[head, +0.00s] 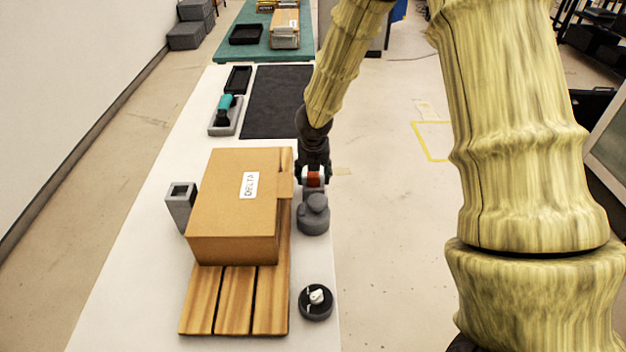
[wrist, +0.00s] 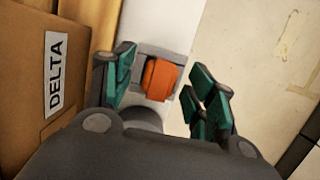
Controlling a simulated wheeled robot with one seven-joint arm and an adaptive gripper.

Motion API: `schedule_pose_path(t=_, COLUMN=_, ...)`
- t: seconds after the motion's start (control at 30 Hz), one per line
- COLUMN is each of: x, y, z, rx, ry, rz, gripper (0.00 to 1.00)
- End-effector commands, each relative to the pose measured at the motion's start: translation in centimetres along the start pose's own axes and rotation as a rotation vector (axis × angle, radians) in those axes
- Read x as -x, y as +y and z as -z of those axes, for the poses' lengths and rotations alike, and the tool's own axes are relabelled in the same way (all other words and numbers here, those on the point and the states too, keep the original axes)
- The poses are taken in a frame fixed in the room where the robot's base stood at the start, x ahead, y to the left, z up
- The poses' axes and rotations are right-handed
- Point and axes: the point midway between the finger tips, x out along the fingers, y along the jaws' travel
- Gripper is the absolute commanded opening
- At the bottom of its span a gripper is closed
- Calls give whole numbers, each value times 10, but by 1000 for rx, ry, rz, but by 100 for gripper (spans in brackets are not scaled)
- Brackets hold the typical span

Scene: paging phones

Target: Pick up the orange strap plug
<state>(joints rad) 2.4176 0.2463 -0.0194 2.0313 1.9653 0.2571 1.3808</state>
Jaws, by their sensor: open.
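The orange strap plug (wrist: 159,79) sits in a grey holder (wrist: 178,57) on the white table. It lies between and a little beyond the green-padded fingers of my gripper (wrist: 162,88), which are open on either side of it in the wrist view. I cannot tell whether either finger touches it. In the head view, the plug (head: 313,179) shows as a small orange patch below my gripper (head: 314,168), partly hidden by it, near the table's right edge.
A cardboard box (head: 235,200) marked DELTA stands on a wooden pallet (head: 235,302), close to the left of my gripper. A dark grey rounded object (head: 313,215) stands just in front of it. A black round dish (head: 316,302) lies nearer. The floor is right of the table.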

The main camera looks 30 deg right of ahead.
Motion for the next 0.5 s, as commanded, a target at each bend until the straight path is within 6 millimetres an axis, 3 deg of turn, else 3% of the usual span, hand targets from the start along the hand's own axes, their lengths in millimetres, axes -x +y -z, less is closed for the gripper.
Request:
schedule_pose_path(t=0.37, x=-7, y=0, z=0, rx=0, ry=-1, rz=-1, gripper=56)
schedule_pose_path(t=0.5, x=-7, y=0, z=0, rx=0, ry=-1, rz=-1, gripper=34)
